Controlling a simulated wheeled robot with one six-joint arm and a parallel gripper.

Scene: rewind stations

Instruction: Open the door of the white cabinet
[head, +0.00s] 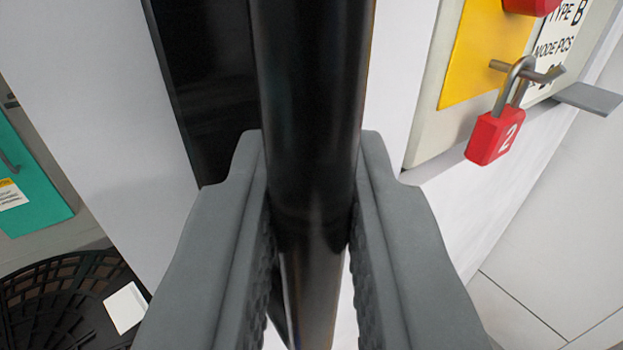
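The white cabinet (100,110) fills the middle of the head view, its pale surface showing on both sides of a long black bar handle (312,110). The handle runs from the top edge down between the two grey fingers of my gripper (310,225). Both ridged finger pads lie against the sides of the bar, so my gripper is shut on it. A dark strip (205,70) shows just left of the handle. The fingers and bar hide much of the cabinet face behind them. No open door gap can be made out.
At upper right, a board (435,130) carries a yellow panel (490,50) and a red padlock (495,135) marked 2 on a peg. A grey ledge (588,98) juts out at far right. At left are a green box (30,180) and a black grate (60,305).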

